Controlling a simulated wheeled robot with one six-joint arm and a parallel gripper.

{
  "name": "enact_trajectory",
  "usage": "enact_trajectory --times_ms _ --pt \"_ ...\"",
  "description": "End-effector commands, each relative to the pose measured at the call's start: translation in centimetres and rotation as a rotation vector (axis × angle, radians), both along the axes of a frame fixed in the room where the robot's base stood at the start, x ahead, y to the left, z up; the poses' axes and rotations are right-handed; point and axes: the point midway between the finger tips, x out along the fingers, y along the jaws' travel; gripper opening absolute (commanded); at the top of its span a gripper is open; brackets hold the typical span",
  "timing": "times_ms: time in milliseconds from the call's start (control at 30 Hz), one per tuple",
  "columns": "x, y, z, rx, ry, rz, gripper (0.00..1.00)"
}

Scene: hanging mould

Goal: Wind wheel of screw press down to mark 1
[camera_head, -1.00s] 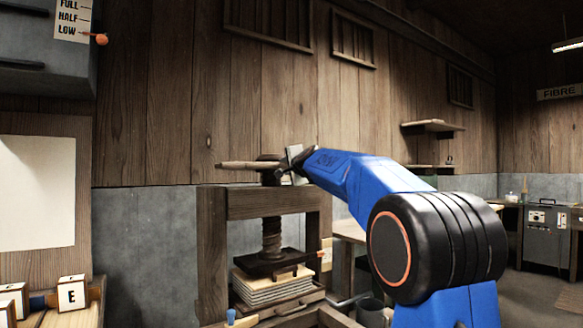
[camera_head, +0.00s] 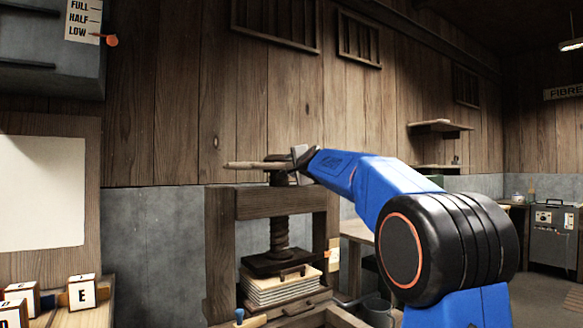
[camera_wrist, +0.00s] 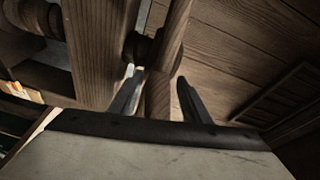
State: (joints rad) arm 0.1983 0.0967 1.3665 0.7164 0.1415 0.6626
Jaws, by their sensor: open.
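The screw press has a wooden frame (camera_head: 218,250), a vertical screw (camera_head: 279,235) and a dark pressing plate (camera_head: 268,264) over a stack of pale sheets (camera_head: 280,290). Its wheel shows as a wooden bar (camera_head: 245,165) on a dark hub above the top beam. My gripper (camera_head: 300,157) is at the bar's right side, by the hub. In the wrist view my gripper (camera_wrist: 158,95) is open, with a wooden bar (camera_wrist: 160,95) between its fingers. A pale plate with orange marking (camera_head: 333,252) is beside the right post, too small to read. Mark 1 cannot be made out.
A white panel (camera_head: 42,192) and lettered blocks (camera_head: 82,292) on a bench are at the left. A grey box (camera_head: 50,65) with a level scale is above them. A wall shelf (camera_head: 440,127) and a grey machine (camera_head: 551,218) are at the right, with open floor before it.

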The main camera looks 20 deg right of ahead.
Motion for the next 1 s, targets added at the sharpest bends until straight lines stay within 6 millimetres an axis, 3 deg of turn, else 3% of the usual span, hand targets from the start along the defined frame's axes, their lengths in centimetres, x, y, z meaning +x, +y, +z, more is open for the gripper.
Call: enact_trajectory --times_ms 267,1000 --pt "-2.2 0.2 0.1 0.000 0.000 0.000 0.43" --pt "-14.4 1.5 0.0 0.001 -0.001 -0.001 0.43"
